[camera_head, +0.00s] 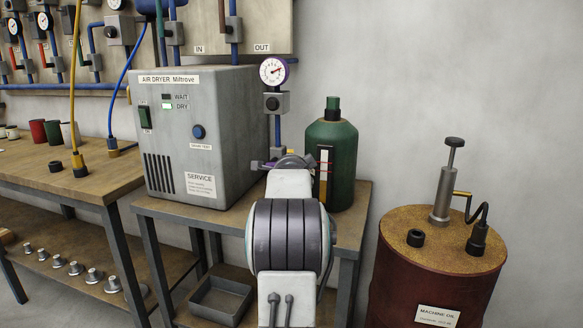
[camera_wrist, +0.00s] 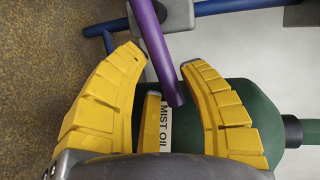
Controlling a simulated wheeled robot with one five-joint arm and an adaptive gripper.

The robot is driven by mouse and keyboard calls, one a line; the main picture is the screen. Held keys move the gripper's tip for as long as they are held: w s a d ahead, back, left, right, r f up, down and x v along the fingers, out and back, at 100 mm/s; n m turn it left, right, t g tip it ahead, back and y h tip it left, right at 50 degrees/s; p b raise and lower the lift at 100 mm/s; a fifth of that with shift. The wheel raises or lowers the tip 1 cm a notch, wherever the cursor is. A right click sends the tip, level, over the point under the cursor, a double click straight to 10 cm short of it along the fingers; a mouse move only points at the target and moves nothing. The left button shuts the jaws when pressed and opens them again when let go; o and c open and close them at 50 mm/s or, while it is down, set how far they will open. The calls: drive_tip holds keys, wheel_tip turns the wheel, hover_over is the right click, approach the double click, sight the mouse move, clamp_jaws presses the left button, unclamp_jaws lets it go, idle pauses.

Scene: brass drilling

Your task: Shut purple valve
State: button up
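The purple valve handle (camera_wrist: 160,52) is a straight bar in the wrist view. It runs from the top edge down and slightly right from a grey valve body (camera_wrist: 174,14). My gripper (camera_wrist: 163,58) has its yellow fingers spread, with the handle's lower end between them. Gaps show beside the bar, so the gripper is open and not clamped on it.
A green mist oil bottle (camera_head: 335,155) stands just right of my gripper and lies close behind the fingers in the wrist view (camera_wrist: 225,110). The air dryer (camera_head: 198,130) stands to the left. A purple-rimmed gauge (camera_head: 274,71) is above. A red oil drum (camera_head: 435,265) stands at right.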

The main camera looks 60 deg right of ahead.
drive_tip(key=shift+a, duration=0.15)
drive_tip(key=v, duration=1.1)
drive_tip(key=shift+s+a, duration=0.3)
drive_tip(key=shift+r, duration=0.1)
